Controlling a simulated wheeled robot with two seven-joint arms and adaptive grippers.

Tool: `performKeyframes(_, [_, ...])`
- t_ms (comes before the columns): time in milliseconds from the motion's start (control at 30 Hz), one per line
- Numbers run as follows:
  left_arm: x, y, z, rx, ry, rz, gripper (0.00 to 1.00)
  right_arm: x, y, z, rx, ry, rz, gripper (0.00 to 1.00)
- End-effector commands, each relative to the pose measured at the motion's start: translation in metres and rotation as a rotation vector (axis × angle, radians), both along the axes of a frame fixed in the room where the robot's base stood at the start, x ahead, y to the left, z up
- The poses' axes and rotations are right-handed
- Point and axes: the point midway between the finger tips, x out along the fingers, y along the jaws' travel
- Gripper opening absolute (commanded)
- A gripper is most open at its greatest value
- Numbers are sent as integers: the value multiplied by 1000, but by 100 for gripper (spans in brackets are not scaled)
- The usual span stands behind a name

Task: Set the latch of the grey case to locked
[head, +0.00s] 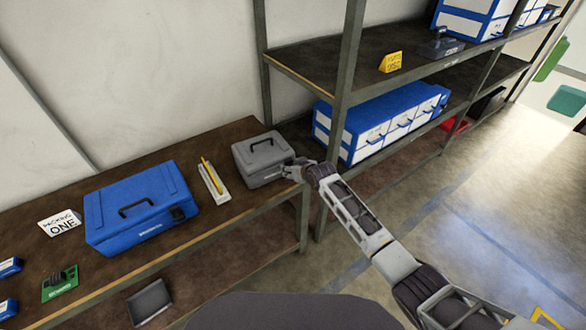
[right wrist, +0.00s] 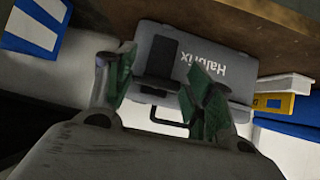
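The grey case (head: 262,160) sits closed at the right end of the brown bench, its handle on top. In the right wrist view the case (right wrist: 210,45) shows light lettering, a dark latch plate (right wrist: 160,55) and a black handle (right wrist: 168,121). My right gripper (head: 291,170) is at the case's right front side. In the wrist view its green-padded fingers (right wrist: 160,88) are apart, with the lower part of the latch in the gap. I cannot tell whether they touch it or how the latch is set. My left gripper is not in view.
A white tray with a yellow pencil-like item (head: 212,178) lies left of the case, then a blue case (head: 140,205). A metal rack (head: 345,70) with blue-white boxes (head: 385,120) stands close on the right. The floor (head: 440,200) to the right is open.

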Motion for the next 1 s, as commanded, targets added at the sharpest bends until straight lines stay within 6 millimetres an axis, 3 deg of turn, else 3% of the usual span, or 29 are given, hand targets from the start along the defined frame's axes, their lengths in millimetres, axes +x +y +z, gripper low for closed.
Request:
performKeyframes(467, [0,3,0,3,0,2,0,-3,-2,2,1,-1,0,54])
performKeyframes(1000, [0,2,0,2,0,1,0,-26,-16,22,1,-2,0,54])
